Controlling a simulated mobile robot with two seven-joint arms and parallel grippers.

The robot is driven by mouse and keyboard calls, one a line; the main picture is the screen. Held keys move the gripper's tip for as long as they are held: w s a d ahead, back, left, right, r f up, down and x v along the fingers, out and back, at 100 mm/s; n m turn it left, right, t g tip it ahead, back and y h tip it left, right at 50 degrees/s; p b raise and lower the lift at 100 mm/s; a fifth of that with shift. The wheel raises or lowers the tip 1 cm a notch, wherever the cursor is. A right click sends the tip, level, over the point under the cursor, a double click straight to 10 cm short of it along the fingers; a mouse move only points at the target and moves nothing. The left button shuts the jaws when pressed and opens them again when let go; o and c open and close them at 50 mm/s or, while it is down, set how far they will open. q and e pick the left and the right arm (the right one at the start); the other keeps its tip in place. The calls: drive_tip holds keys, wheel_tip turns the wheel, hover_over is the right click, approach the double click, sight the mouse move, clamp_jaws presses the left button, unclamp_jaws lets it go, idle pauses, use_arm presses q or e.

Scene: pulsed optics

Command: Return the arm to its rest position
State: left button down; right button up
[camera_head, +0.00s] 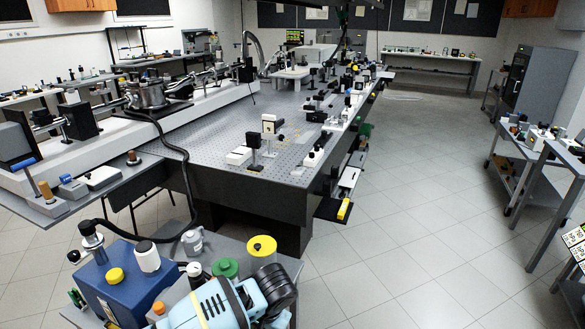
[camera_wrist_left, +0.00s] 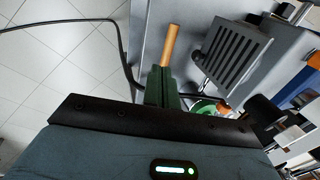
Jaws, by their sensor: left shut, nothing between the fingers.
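My left gripper (camera_wrist_left: 160,75) shows in the left wrist view, with its dark housing across the bottom and its dark green fingers pointing up the picture. The fingers are together with nothing between them. An orange-brown cylinder (camera_wrist_left: 171,45) appears just beyond the fingertips; I cannot tell whether it touches them. In the head view I cannot make out the left fingertips. My right gripper is in neither view.
In the head view a cluttered bench holds a blue box (camera_head: 126,290), a yellow-lidded jar (camera_head: 262,247) and a green-lidded jar (camera_head: 225,269). The perforated optics table (camera_head: 215,133) stands beyond. Open tiled floor (camera_head: 410,220) lies right. A dark slotted block (camera_wrist_left: 232,52) is beside the fingers.

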use_arm(q)
drive_tip(key=s+d+f+t+h, duration=0.1)
drive_tip(key=s+d+f+h, duration=0.3)
drive_tip(key=s+f, duration=0.25)
drive_tip(key=s+d+f+t+h, duration=0.1)
drive_tip(key=s+d+f+h, duration=0.25)
drive_tip(key=s+f, duration=0.3)
drive_tip(key=s+a+n+t+y, duration=0.2)
drive_tip(key=s+a+t, duration=0.3)
drive_tip(key=s+a, duration=1)
drive_tip(key=shift+s+a+r+t, duration=0.3)
drive_tip(key=shift+s+a, duration=0.1)
drive_tip(key=shift+a, duration=0.85)
